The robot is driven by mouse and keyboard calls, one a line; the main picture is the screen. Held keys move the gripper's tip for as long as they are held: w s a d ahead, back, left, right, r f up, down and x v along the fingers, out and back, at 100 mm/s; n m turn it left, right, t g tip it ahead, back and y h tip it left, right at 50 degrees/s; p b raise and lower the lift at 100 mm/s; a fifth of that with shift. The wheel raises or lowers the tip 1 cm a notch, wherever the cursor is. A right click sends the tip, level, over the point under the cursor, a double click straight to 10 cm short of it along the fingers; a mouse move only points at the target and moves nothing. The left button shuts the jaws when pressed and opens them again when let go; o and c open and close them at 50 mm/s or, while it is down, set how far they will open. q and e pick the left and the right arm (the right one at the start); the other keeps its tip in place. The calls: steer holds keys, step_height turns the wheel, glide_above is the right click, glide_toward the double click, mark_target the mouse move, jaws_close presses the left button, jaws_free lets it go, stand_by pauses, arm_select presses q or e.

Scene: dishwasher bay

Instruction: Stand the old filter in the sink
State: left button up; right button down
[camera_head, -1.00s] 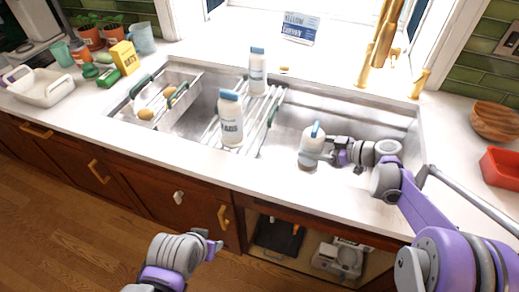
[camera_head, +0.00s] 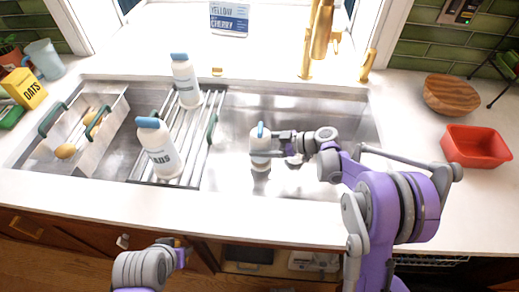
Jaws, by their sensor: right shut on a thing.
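The old filter looks to be the white cylinder (camera_head: 260,148) with a blue top tab. My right gripper (camera_head: 272,149) is shut on it from the right side. It is upright within the outline of the sink's open basin (camera_head: 325,120), towards the front; I cannot tell whether its base touches the sink floor. My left gripper (camera_head: 181,253) is low in front of the cabinets, apart from everything on the counter; its fingers are too small to read.
Two white bottles with blue caps, one in front (camera_head: 158,150) and one behind (camera_head: 186,84), stand on a rack across the sink. A caddy (camera_head: 99,147) is at left. A gold faucet (camera_head: 320,35) rises behind; a red bin (camera_head: 476,147) and wooden bowl (camera_head: 450,96) are right.

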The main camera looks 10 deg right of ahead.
steer(key=shift+f, duration=1.2)
steer(key=shift+f, duration=0.15)
jaws_free()
steer(key=shift+r, duration=0.25)
steer(key=v, duration=1.2)
steer(key=shift+s, duration=0.1)
